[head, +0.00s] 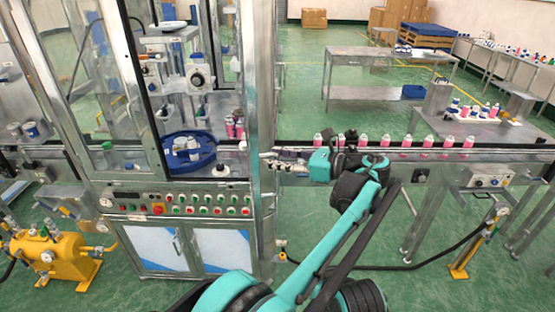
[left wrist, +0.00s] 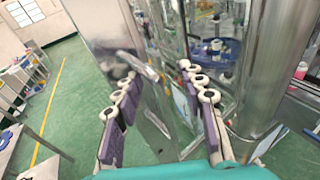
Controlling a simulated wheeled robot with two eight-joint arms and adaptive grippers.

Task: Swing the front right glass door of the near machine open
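The near machine (head: 180,196) stands at left in the head view, a metal frame with tall glass panels above a button panel. Its front right bay, between two metal uprights, shows the inside clearly; I cannot tell how far its glass door stands open. My left gripper (head: 272,160) is beside the machine's right-hand metal upright (head: 261,85), at conveyor height. In the left wrist view, the left gripper (left wrist: 158,72) has its two padded fingers spread wide. A narrow metal edge shows between them; contact is not clear. The right gripper is not in view.
A conveyor (head: 490,156) with pink bottles runs right from the machine, just beyond my left arm. A blue round tray (head: 178,160) holds items inside the machine. A yellow pump (head: 50,258) stands at lower left. Green floor is free at lower right.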

